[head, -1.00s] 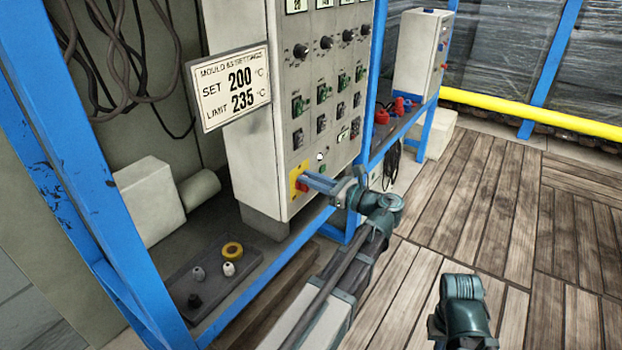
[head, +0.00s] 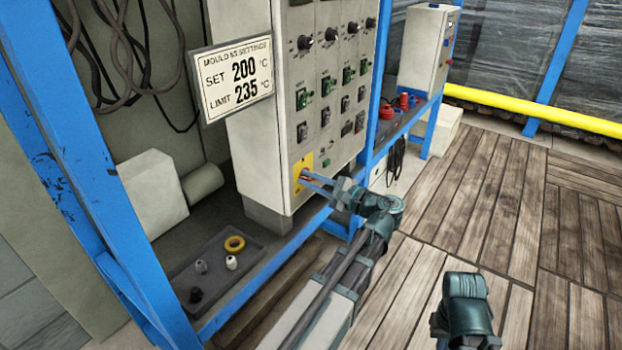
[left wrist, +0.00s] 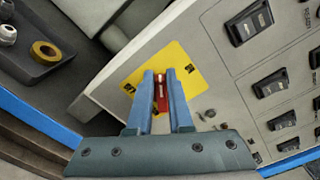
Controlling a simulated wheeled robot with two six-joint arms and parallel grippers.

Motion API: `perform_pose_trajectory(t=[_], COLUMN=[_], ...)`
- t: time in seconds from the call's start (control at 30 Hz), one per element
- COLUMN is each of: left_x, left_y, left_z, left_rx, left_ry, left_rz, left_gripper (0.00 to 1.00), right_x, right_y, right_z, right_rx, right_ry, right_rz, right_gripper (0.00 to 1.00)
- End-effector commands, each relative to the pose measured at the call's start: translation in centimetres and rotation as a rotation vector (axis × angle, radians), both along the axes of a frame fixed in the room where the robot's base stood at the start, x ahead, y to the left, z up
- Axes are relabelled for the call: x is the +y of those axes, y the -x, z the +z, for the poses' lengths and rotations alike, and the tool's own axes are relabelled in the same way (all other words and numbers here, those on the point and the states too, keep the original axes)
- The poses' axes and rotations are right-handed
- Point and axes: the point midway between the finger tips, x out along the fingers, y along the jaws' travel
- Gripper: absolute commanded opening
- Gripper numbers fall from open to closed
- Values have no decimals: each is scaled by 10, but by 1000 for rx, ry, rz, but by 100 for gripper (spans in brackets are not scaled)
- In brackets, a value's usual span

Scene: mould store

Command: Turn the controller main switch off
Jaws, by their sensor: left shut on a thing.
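The main switch is a red handle (left wrist: 161,93) on a yellow plate (left wrist: 185,68), low on the front of the pale controller cabinet (head: 258,150). In the head view the yellow plate (head: 298,168) shows at the cabinet's lower left corner. My left gripper (left wrist: 161,76) is shut on the red handle, one blue finger on each side. In the wrist view the handle stands at a slant to the plate's edges. In the head view the left gripper (head: 306,178) partly covers the handle. Of my right arm only a teal part shows at bottom right; its gripper is out of view.
A settings sign (head: 229,80) juts from the cabinet's left side. Rows of knobs and black switches lie above the plate. A grey tray (head: 218,275) with a yellow ring (head: 235,244) and small fittings sits below left. Blue frame posts (head: 90,190) flank the cabinet. The wooden floor at right is clear.

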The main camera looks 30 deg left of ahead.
Motion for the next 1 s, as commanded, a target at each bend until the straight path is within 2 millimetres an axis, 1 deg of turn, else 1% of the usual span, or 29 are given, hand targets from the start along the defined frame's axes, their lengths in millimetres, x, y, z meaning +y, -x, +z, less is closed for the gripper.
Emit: perform_pose_trajectory(t=[0.03,0.2,0.5,0.73,1.0], left_x=[2,2,2,2,2], left_y=[0,1,2,1,1], left_z=[-4,-7,-12,-13,-14], left_rx=[-44,-200,-426,-537,-595], left_ry=[9,21,38,45,47], left_rz=[-1,-2,-3,-4,-5], left_gripper=[0,0,0,0,0], right_x=[0,0,0,-1,0], right_y=[0,0,0,0,0], right_z=[-3,-6,-11,-13,-14], right_rx=[0,0,-1,-1,-1], right_ry=[0,1,2,2,3], right_rz=[0,0,1,1,1], right_gripper=[0,0,0,0,0])
